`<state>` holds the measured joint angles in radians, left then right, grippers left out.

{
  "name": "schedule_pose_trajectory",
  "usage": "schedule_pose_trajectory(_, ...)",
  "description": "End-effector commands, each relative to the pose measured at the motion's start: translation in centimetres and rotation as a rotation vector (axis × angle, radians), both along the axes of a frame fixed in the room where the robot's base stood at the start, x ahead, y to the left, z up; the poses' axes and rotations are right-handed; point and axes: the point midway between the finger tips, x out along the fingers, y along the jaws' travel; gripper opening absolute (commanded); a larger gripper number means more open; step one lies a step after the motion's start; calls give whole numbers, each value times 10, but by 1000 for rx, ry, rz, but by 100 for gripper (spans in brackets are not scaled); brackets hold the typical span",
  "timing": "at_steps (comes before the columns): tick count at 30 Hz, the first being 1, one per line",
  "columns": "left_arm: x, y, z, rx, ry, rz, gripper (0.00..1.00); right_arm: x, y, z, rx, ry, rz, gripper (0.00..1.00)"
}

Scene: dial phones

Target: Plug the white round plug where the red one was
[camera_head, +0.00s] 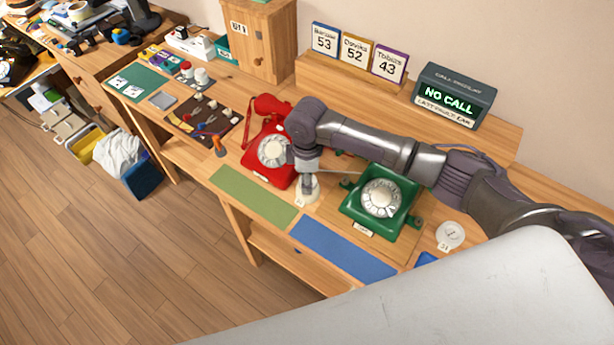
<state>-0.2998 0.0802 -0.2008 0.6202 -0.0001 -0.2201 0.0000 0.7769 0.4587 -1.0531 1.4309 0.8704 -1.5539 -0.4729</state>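My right gripper (308,182) comes in from the right and points down, between the red dial phone (273,152) and the green dial phone (380,200). Its fingertips are at a small white round piece (307,193) on the desk. The fingers are too small and partly hidden to tell whether they grip it. A thin pale cord (340,171) runs from near the gripper towards the green phone. A white round disc (450,235) with a small tag lies right of the green phone. I cannot tell which white piece is the plug. No red plug is visible. My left gripper is not in view.
A call display (450,98) reading "NO CALL" and several number cards (356,50) stand on the back shelf. A tool mat (203,118) lies to the left. Green (252,194) and blue (342,248) mats at the front edge are clear. My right forearm spans above the green phone.

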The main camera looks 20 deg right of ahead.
Motion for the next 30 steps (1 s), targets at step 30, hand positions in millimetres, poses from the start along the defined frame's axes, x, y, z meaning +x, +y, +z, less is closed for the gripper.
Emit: schedule_pose_trajectory(30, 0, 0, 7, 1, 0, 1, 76, 0, 0, -2, 0, -1, 0, 19)
